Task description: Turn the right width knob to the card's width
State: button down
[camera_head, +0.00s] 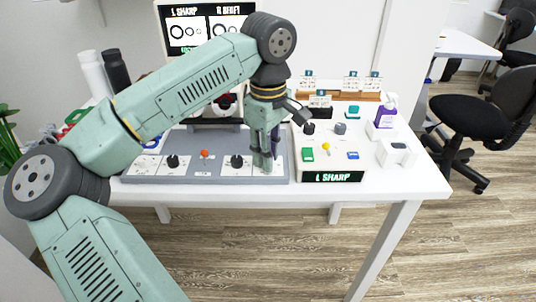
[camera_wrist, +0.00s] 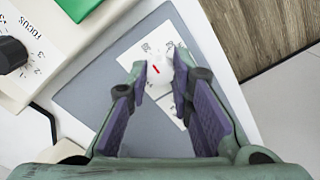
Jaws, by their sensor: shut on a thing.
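In the head view my gripper (camera_head: 266,160) points down at the right end of the grey panel (camera_head: 220,174) and hides what is between its fingers. In the wrist view my gripper (camera_wrist: 159,72) is shut on a small white knob with a red mark (camera_wrist: 160,79), one fingertip on each side. The knob sits on a white label plate (camera_wrist: 176,104), whose print is too small to read. Small cards (camera_head: 308,84) stand at the back right; their figures are not readable.
Black knobs (camera_head: 172,161) (camera_head: 237,161) and an orange knob (camera_head: 205,154) stand left on the panel. Just right is a white box with a green "L SHARP" display (camera_head: 333,177); the wrist view shows its black focus dial (camera_wrist: 11,54).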

jog(key=m, duration=0.4)
jog(key=shift+f+m+b, duration=0.1)
jog(key=shift+m+b, duration=0.2)
jog(key=shift+m, duration=0.1)
dwell(0.5)
jog(key=c, duration=1.4)
grip_release()
notch_tip(320, 180, up, 12)
jog(key=shift+r, duration=0.1)
